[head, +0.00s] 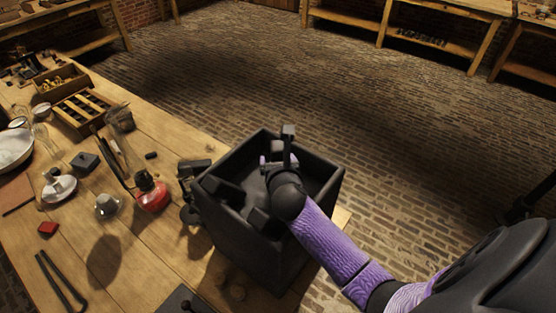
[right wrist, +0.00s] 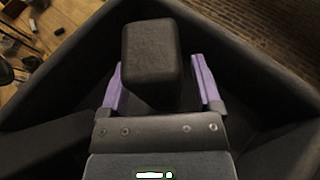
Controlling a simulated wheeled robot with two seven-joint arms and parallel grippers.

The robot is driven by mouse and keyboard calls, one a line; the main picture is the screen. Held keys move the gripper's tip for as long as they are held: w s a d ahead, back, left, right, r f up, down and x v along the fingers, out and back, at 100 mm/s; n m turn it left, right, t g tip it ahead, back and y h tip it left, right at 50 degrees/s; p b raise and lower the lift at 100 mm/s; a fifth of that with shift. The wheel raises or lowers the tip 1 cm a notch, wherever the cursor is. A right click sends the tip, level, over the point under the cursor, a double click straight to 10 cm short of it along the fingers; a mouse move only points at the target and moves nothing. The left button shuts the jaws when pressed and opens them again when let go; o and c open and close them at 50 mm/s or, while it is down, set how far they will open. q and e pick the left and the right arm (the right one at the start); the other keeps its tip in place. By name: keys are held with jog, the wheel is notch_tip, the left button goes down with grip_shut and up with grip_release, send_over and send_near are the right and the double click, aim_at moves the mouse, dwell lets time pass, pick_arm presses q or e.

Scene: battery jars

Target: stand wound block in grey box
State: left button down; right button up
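The grey box (head: 318,219) is a dark, open-topped box at the right end of the wooden table. My right gripper (head: 274,160) reaches down into it. In the right wrist view, a dark upright block (right wrist: 151,50), likely the wound block, stands between the two purple fingers of my right gripper (right wrist: 158,85). My left gripper does not show in the head view.
Another dark block (head: 223,190) lies in the left part of the box. Beside the box on the left are a red-based jar (head: 152,193), a dark clamp-like piece (head: 190,180) and a small metal cup (head: 107,206). A wooden rack (head: 82,108) stands farther back.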

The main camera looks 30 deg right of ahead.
jog(key=shift+r, duration=0.2)
jog(key=p+v, duration=0.3)
jog(key=v, duration=0.8)
jog(key=shift+s+a, duration=0.1)
jog(key=shift+s, duration=0.05)
jog(key=shift+s+a+r, duration=0.1)
jog(key=shift+s+a, duration=0.05)
jog(key=shift+s, duration=0.15)
